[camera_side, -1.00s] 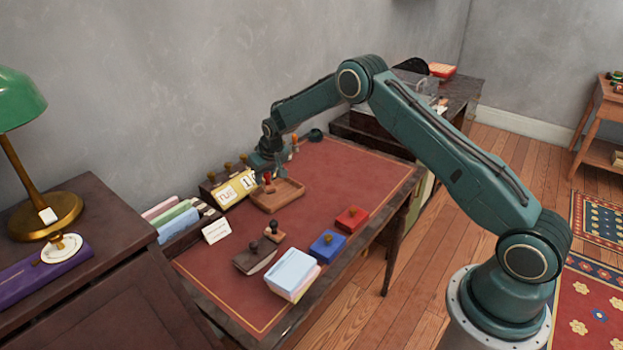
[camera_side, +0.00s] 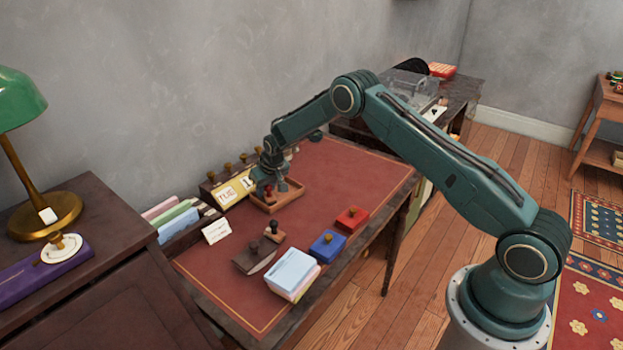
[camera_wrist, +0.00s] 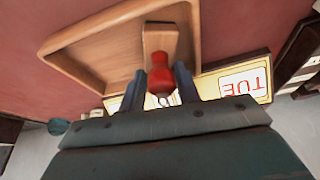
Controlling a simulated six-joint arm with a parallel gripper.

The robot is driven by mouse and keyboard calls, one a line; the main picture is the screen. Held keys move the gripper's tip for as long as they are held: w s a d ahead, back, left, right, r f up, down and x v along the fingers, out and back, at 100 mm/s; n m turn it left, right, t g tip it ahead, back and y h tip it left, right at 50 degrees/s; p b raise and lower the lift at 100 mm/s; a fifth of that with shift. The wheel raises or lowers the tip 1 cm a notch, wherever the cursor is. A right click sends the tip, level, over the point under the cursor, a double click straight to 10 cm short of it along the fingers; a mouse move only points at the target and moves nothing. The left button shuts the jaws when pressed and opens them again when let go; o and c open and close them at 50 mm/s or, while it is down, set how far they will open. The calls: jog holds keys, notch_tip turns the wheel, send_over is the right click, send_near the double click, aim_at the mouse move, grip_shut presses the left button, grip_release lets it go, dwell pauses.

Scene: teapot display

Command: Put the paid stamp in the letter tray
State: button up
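The letter tray (camera_side: 288,199) is a shallow wooden tray on the red desk top; it also shows in the wrist view (camera_wrist: 85,48). My gripper (camera_side: 268,185) is low at the tray's left part, pointing down. It is shut on a stamp (camera_wrist: 160,78) with a red knob and a wooden block, taken here as the paid stamp. My fingers sit close on both sides of the knob. In the wrist view the stamp block overlaps the tray near its wall. I cannot tell whether it touches the tray floor. The stamp's printed face is hidden.
A yellow TUE calendar (camera_side: 230,192) and a row of knobbed stamps stand just behind the tray. In front are a rocker blotter (camera_side: 253,258), a small dark-knobbed stamp (camera_side: 274,232), a blue pad (camera_side: 327,246), a red pad (camera_side: 351,219) and paper stacks (camera_side: 292,272). The desk's right side is clear.

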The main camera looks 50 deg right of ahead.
aim_at(275, 200)
jog(key=o, duration=0.3)
jog(key=shift+o, duration=0.2)
jog(key=shift+r, duration=0.15)
jog(key=v, duration=1.2)
dwell(0.5)
